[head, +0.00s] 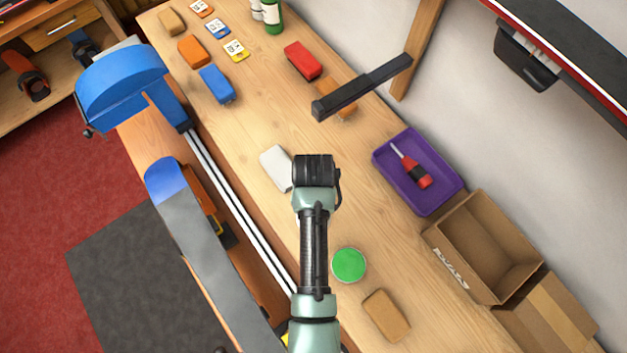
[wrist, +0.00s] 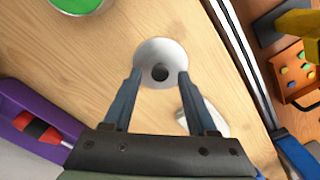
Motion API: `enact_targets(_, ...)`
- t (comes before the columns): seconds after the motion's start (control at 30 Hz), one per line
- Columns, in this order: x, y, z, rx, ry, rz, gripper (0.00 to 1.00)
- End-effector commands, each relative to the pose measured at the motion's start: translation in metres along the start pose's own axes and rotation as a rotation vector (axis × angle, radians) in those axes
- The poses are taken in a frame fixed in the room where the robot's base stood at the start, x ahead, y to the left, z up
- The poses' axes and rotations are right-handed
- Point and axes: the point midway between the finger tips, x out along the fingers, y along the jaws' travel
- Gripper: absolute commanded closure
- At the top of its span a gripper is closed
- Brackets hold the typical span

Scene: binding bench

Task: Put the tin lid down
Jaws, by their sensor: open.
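My gripper (wrist: 159,80) is open, with a fingertip near each side of the lid's lower edge. I cannot tell whether the fingertips touch it. In the head view my gripper's wrist (head: 314,170) is above the middle of the bench and hides the lid. A green round tin with a light rim (head: 348,264) stands on the bench; it also shows at the top left of the wrist view (wrist: 78,3).
A white block (head: 275,168) lies close beside my gripper. A purple tray (head: 442,205) with a red screwdriver and an open cardboard box (head: 490,245) stand along the wall side. A tan block (head: 386,315) lies near the tin. Bare wood lies between gripper and tray.

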Motion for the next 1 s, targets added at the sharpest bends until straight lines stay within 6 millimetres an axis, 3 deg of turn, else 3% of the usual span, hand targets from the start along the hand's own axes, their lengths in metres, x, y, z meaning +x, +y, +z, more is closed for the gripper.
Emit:
enact_targets(0.5,-0.098,0.000,-0.001,0.000,0.004,-0.001,0.42)
enact_targets(0.8,-0.114,0.000,-0.001,-0.001,0.005,-0.001,0.42)
enact_targets(0.9,-0.126,-0.003,-0.020,-0.006,0.084,-0.012,0.42)
enact_targets(0.97,-0.145,-0.006,-0.044,-0.014,0.194,-0.026,0.42)
enact_targets(1.0,-0.164,-0.009,-0.065,-0.022,0.294,-0.038,0.42)
